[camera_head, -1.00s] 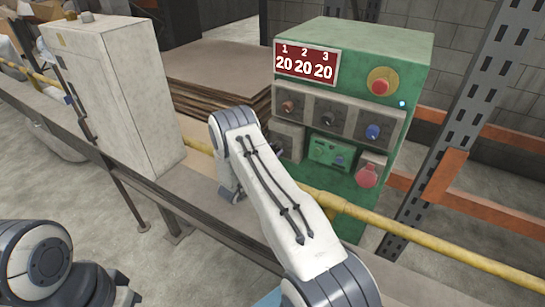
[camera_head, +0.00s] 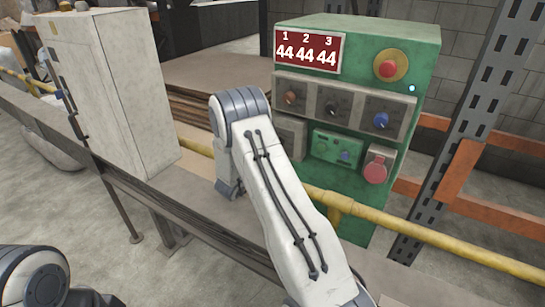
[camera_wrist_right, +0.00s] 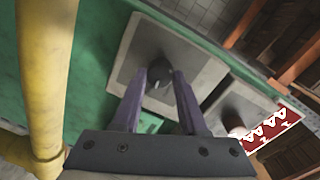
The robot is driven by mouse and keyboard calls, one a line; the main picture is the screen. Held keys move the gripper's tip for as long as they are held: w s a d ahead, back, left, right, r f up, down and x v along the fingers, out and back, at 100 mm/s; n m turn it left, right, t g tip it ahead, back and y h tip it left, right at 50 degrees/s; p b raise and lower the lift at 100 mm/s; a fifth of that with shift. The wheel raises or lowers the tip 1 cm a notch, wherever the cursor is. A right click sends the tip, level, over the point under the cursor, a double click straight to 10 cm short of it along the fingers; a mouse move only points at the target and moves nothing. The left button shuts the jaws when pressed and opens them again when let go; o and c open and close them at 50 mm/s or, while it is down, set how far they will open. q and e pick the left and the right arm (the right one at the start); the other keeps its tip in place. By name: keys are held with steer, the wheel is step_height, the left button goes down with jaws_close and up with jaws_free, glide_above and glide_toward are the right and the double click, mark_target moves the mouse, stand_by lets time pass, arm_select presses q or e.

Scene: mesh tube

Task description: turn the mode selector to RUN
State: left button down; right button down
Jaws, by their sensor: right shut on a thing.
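In the right wrist view, a dark round knob (camera_wrist_right: 157,68) sits on a grey square plate (camera_wrist_right: 190,62), apparently the mode selector. My right gripper (camera_wrist_right: 161,76) has its two purple fingers on either side of the knob and is shut on it. A pale mark shows on the knob; no position labels can be read. In the head view this plate looks to be the lower left grey one (camera_head: 294,133) on the green cabinet (camera_head: 412,60). My right arm hides its knob and my right gripper there. My left gripper is out of view; only part of its arm shows at lower left.
A red display (camera_head: 308,52) reads 44 44 44. Brown (camera_head: 290,97), black (camera_head: 331,107) and blue (camera_head: 381,120) knobs sit below it. A red button (camera_head: 388,69) is at upper right. A yellow pipe (camera_head: 420,229) crosses in front and passes close to the gripper in the wrist view.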

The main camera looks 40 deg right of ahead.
steer(key=shift+s+f+m+b, duration=0.1)
steer(key=shift+m+b, duration=0.8)
steer(key=shift+b, duration=0.2)
steer(key=shift+c, duration=2.2)
jaws_free()
steer(key=v, duration=1)
steer(key=shift+a+b, duration=0.2)
steer(key=shift+b, duration=0.15)
steer(key=shift+s, duration=0.1)
